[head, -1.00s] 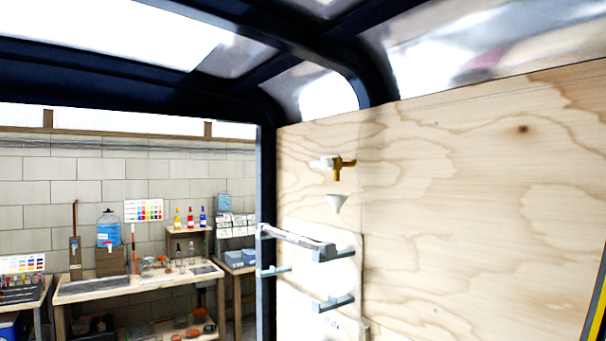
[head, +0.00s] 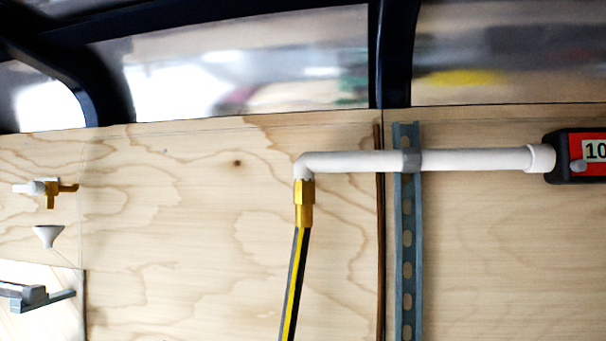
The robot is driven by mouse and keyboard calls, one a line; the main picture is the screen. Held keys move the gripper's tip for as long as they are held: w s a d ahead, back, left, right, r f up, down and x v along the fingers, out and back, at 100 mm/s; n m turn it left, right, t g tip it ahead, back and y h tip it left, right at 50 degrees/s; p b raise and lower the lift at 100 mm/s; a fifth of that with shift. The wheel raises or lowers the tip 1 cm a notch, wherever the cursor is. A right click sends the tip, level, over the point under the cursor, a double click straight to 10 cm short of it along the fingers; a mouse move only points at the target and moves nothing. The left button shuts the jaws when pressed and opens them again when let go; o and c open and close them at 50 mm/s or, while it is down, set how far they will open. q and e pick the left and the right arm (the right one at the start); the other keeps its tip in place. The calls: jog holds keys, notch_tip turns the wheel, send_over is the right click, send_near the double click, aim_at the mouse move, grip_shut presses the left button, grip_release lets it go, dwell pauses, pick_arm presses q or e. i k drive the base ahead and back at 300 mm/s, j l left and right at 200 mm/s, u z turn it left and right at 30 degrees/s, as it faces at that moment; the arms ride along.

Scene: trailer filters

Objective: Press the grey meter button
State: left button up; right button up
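A red and black meter (head: 563,168) shows at the right edge of the head view, cut off by the frame. Part of its display reads "10". A white pipe (head: 460,160) joins the meter's left end. Neither of my grippers shows in this view.
The pipe bends down to a brass fitting (head: 304,203) with a black and yellow hose (head: 294,285). A slotted metal strut (head: 407,260) stands behind the pipe. A brass tap (head: 50,192), a white funnel (head: 48,235) and a bracket (head: 40,298) are at left on the plywood wall (head: 200,240).

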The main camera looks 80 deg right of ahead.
aim_at(578, 165)
jog(key=z, duration=3.75)
